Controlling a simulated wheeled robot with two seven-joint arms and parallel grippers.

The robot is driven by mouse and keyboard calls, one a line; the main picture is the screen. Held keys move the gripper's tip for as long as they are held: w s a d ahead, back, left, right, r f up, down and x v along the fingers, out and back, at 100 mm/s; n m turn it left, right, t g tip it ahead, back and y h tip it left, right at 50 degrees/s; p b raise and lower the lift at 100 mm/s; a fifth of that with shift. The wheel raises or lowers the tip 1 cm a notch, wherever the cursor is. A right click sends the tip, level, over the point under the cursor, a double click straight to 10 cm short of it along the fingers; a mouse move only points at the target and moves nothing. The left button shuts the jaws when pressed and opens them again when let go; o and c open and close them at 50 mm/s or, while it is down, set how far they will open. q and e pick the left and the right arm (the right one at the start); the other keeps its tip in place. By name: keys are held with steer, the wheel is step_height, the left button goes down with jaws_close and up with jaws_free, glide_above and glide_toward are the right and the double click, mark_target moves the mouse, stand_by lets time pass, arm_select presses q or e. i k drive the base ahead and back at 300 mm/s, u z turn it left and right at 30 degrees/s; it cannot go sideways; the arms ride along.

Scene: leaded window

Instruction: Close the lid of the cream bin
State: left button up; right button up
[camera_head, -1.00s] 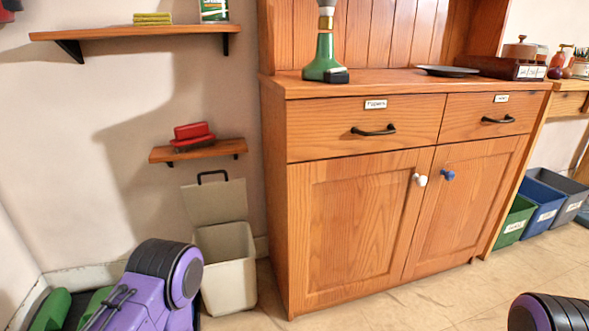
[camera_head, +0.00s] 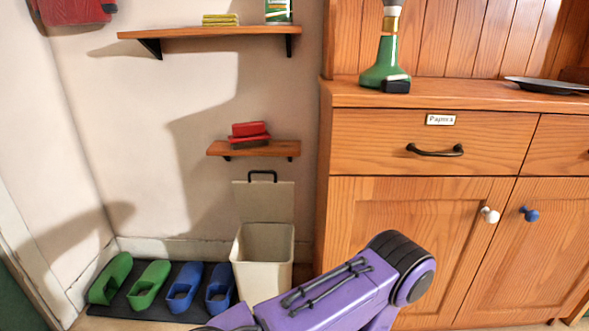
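The cream bin (camera_head: 265,278) stands on the floor against the wall, left of the wooden cabinet. Its lid (camera_head: 264,203) is open, standing upright at the back against the wall, with a black handle (camera_head: 262,175) on its top edge. My purple arm, with a dark round joint, reaches in front of the bin and the cabinet and hides the bin's lower right part. Neither gripper's fingers show in this view.
A dark mat (camera_head: 126,303) with green shoes (camera_head: 149,284) and blue shoes (camera_head: 184,288) lies left of the bin. A low shelf (camera_head: 254,149) with a red brush (camera_head: 250,138) is above the lid. The cabinet (camera_head: 420,230) closes off the right side.

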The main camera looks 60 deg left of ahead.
mark_target(264, 201)
steer(key=u, duration=0.5)
steer(key=i, duration=0.25)
steer(key=u, duration=2.6)
